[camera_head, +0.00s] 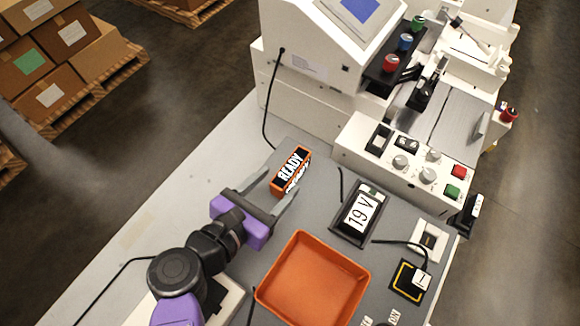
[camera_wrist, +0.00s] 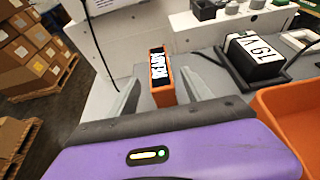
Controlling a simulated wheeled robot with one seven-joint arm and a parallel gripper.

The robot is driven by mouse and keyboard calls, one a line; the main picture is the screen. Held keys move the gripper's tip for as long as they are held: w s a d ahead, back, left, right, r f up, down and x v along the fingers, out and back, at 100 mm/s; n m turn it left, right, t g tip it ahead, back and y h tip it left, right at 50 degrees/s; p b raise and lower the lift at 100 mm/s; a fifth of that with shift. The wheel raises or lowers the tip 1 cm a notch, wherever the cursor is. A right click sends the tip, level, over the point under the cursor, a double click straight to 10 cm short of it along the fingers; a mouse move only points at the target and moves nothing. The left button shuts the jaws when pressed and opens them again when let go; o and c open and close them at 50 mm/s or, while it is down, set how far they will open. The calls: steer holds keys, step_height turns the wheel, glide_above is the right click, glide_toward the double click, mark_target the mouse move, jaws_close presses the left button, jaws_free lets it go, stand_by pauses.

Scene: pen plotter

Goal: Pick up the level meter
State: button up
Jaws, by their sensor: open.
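The level meter appears to be the small orange box with a black face reading "READY" (camera_head: 291,170), standing on the grey mat on the table. It also shows in the wrist view (camera_wrist: 162,78), straight ahead of my gripper. My gripper (camera_head: 268,184) is open, its two grey fingers pointing toward the orange box. In the wrist view the fingers (camera_wrist: 160,92) lie to the left and right of the box, with gaps on both sides. The near lower part of the box is close to the fingertips; I cannot tell whether it is between them.
A black box marked "19 V" (camera_head: 361,212) sits right of the orange box, with cables. An orange tray (camera_head: 266,296) is in front. The white plotter (camera_head: 310,90) and its control panel (camera_head: 345,150) stand behind. The table's left side (camera_head: 165,205) is clear.

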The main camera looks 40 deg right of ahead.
mark_target(294, 167)
steer(key=p+x, duration=0.2)
steer(key=x, duration=0.4)
steer(key=shift+d, duration=0.3)
steer(key=shift+w+d+f, duration=0.15)
steer(key=shift+d+f, duration=0.1)
steer(key=shift+d, duration=0.1)
jaws_close()
